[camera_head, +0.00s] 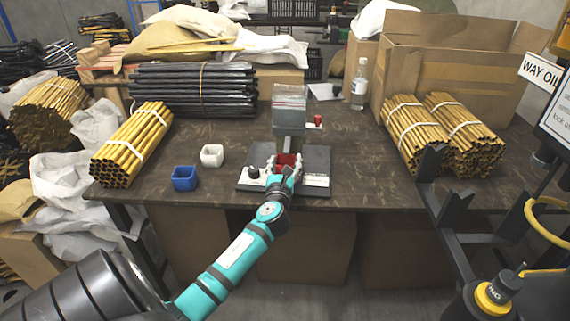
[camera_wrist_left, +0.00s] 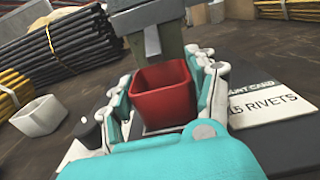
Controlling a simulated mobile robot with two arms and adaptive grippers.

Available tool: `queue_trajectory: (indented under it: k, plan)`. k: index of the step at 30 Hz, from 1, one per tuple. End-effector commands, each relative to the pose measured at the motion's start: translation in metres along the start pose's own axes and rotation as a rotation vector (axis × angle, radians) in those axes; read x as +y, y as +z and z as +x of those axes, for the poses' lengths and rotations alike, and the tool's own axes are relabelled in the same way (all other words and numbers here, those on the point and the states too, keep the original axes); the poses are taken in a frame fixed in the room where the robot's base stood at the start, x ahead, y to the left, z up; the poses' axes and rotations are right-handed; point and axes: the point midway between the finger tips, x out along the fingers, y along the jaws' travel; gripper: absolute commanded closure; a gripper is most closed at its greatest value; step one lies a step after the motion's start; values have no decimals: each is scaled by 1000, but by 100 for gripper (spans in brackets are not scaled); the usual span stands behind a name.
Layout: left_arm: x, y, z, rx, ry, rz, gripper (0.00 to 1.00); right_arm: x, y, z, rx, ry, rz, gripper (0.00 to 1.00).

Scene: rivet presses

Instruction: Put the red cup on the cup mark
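The red cup (camera_wrist_left: 165,98) stands upright between the fingers of my left gripper (camera_wrist_left: 166,92), which lie close against its two sides. In the head view the cup (camera_head: 287,160) is at the foot of the press (camera_head: 289,112), and my left gripper (camera_head: 285,167) reaches it from the front. Pale lines of a mark (camera_wrist_left: 160,131) show on the base plate just in front of the cup; the rest is hidden by the cup and fingers. I cannot tell whether the cup's bottom touches the plate. My right gripper is not in view.
A white card (camera_wrist_left: 262,100) reading "15 RIVETS" lies right of the gripper. A black knob (camera_head: 253,172) is on the plate's left. Blue (camera_head: 185,178) and white (camera_head: 212,155) cups stand left of the plate. Tube bundles (camera_head: 132,145) and a cardboard box (camera_head: 455,65) flank the workspace.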

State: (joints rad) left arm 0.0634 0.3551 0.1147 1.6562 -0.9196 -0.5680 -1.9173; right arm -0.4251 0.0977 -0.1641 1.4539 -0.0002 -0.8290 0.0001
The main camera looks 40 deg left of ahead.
Motion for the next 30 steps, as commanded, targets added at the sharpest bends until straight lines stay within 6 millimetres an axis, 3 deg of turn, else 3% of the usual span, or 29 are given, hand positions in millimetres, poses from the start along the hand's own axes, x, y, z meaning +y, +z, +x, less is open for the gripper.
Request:
queue_trajectory:
  k: [1,4,15,30]
  plan:
    - [0,0,0,0,0,0,33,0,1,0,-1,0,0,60]
    - [0,0,0,0,0,1,20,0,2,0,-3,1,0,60]
    - [0,4,0,0,0,0,19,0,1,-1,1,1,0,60]
    - [0,2,-98,2,0,-1,19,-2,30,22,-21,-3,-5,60]
